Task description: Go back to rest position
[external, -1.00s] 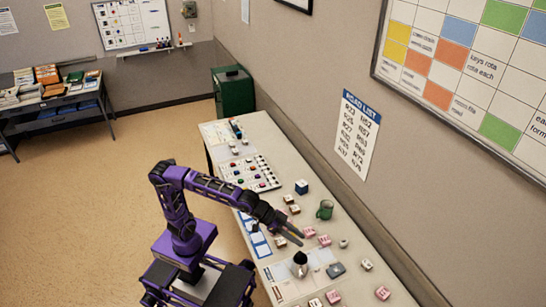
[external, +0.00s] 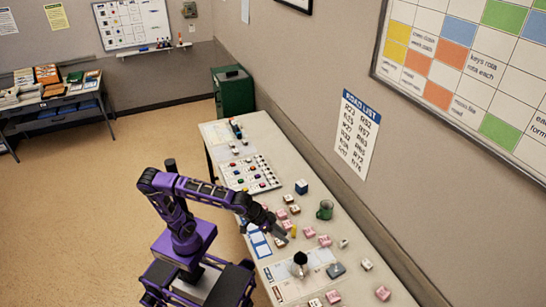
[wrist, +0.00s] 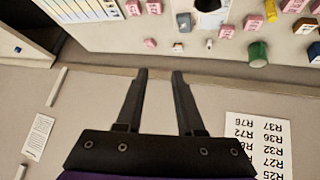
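My gripper (external: 283,238) is above the long table (external: 222,133), over its near edge in the external view. In the wrist view the two fingers of my gripper (wrist: 159,75) stand apart, with nothing between them. My purple arm is bent at the elbow, with the forearm sloping down to the right. The wrist view shows the table upside down at the top and the wall at the bottom.
The table holds several pink and white blocks (external: 324,241), a green mug (external: 325,210), a dark blue cube (external: 301,187) and a button panel (external: 249,173). A green cabinet (external: 233,92) stands beyond it. The floor left of my base is clear.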

